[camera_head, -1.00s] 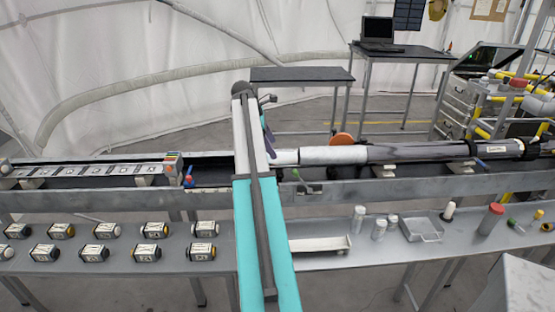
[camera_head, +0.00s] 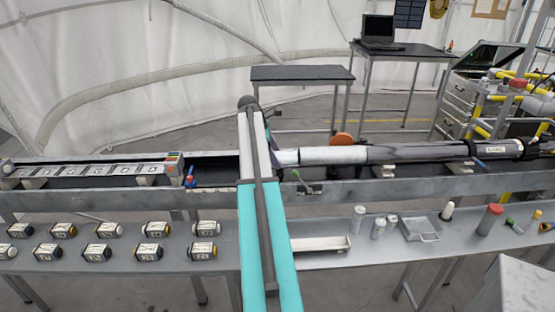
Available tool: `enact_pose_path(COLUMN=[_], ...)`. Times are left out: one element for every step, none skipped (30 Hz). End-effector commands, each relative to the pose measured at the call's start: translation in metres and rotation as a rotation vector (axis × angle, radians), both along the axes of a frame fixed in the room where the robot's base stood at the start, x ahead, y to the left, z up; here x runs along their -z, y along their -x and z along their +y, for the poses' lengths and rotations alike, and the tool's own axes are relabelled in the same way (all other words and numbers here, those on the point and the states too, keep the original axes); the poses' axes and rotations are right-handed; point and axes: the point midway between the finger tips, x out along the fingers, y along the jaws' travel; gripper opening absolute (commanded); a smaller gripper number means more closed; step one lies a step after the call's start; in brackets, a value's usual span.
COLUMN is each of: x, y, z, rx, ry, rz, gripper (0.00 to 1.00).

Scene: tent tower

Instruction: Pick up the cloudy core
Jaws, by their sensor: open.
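A cloudy whitish cylinder (camera_head: 333,156), which looks like the cloudy core, lies level in the long rail trough right of my arm. Its right end meets a dark glossy tube (camera_head: 415,152), and a narrower pale piece (camera_head: 287,157) is at its left end. My gripper (camera_head: 273,144) is mostly hidden behind my teal and white arm; only a small dark part shows at the arm's right edge, just left of the pale piece. It is open and apart from the cloudy cylinder.
An orange disc (camera_head: 342,139) stands behind the cloudy cylinder. The trough's metal front rail (camera_head: 400,188) runs across the view. The front bench holds several labelled blocks (camera_head: 104,230), a white tray (camera_head: 320,244), small jars (camera_head: 378,229) and a clear tray (camera_head: 420,230).

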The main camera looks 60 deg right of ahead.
Motion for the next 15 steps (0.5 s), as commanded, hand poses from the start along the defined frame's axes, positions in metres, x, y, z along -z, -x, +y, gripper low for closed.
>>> enact_pose_path(x=[-0.0001, -0.0002, -0.0002, -0.0002, -0.0002, -0.0003, -0.0003, -0.0003, -0.0003, -0.0003, -0.0004, -0.0004, -0.0004, -0.0004, -0.0003], y=[0.0006, 0.0009, 0.001, 0.001, 0.001, 0.001, 0.001, 0.0009, 0.0009, 0.0009, 0.0009, 0.0009, 0.0009, 0.0009, 0.0008], z=[-0.0005, -0.0007, -0.0009, -0.0009, -0.0008, -0.0008, -0.0008, -0.0007, -0.0007, -0.0007, -0.0008, -0.0008, -0.0007, -0.0007, -0.0007], rx=[0.001, 0.001, 0.001, 0.001, 0.001, 0.001, 0.001, 0.001, 0.001, 0.001, 0.001, 0.001, 0.001, 0.001, 0.001], ry=[0.0, -0.001, -0.001, -0.001, -0.001, -0.001, -0.001, -0.001, -0.001, -0.001, -0.001, -0.001, -0.001, -0.001, -0.001], rz=[0.0, 0.0, 0.0, 0.0, 0.0, 0.0, 0.0, 0.0, 0.0, 0.0, 0.0, 0.0, 0.0, 0.0, 0.0], gripper=[0.68, 0.68, 0.68, 0.68, 0.68, 0.68, 0.68, 0.65, 0.58, 0.53, 0.48, 0.41, 0.36, 0.31, 0.24])
